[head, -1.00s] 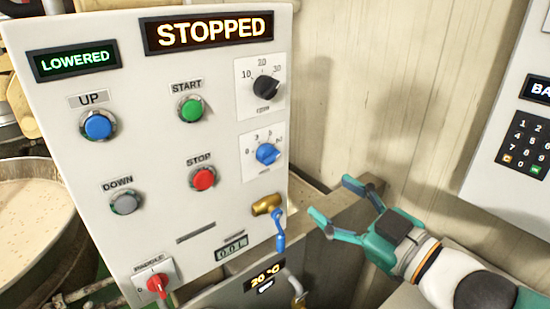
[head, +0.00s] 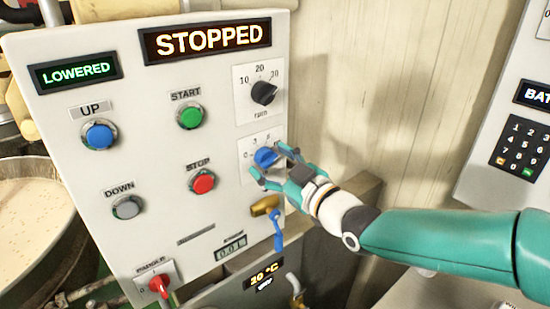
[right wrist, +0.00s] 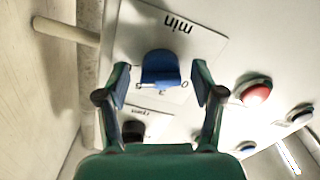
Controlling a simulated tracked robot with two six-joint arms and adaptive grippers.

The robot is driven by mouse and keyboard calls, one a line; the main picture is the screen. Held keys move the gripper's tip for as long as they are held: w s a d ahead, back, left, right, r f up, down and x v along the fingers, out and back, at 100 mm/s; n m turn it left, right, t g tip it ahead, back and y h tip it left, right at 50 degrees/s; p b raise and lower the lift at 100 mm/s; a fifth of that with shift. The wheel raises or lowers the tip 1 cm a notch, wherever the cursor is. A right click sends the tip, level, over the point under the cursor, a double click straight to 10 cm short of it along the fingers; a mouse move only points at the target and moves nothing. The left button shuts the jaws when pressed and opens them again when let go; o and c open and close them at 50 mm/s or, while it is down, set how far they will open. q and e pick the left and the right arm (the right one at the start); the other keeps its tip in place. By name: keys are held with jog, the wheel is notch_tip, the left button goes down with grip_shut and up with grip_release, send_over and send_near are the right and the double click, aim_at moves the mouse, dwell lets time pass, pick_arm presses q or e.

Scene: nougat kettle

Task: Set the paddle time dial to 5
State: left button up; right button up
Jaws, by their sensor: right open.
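The blue dial (head: 266,157) is on the white control panel, below the black rpm dial (head: 263,92). Its scale shows 0 and 3 and a further mark partly hidden by my gripper. In the right wrist view the blue dial (right wrist: 160,68) sits between my fingers, on a plate marked "min". My right gripper (head: 274,167) is open, with one finger on each side of the blue dial; I cannot tell whether they touch it. It also shows in the right wrist view (right wrist: 160,85). My left gripper is not in view.
The panel (head: 150,215) also has START, STOP (head: 202,182), UP and DOWN buttons and a red paddle switch (head: 159,286). A brass tap with a blue lever (head: 278,232) is just below my gripper. A keypad panel (head: 522,145) is at right.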

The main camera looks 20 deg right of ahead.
jog(key=shift+w, duration=0.1)
jog(key=shift+c, duration=0.3)
jog(key=c, duration=1)
jog(key=shift+c, duration=0.3)
jog(key=shift+f+n+b, duration=0.1)
jog(key=shift+n+b, duration=0.2)
jog(key=shift+b, duration=0.35)
jog(key=n+b, duration=0.4)
jog(key=b, duration=0.4)
jog(key=shift+f+n, duration=0.1)
jog(key=shift+n, duration=0.3)
jog(key=shift+n+b, duration=0.9)
jog(key=shift+n, duration=0.1)
jog(key=shift+r+n+b, duration=0.2)
jog(key=shift+n+b, duration=0.3)
jog(key=shift+n, duration=0.3)
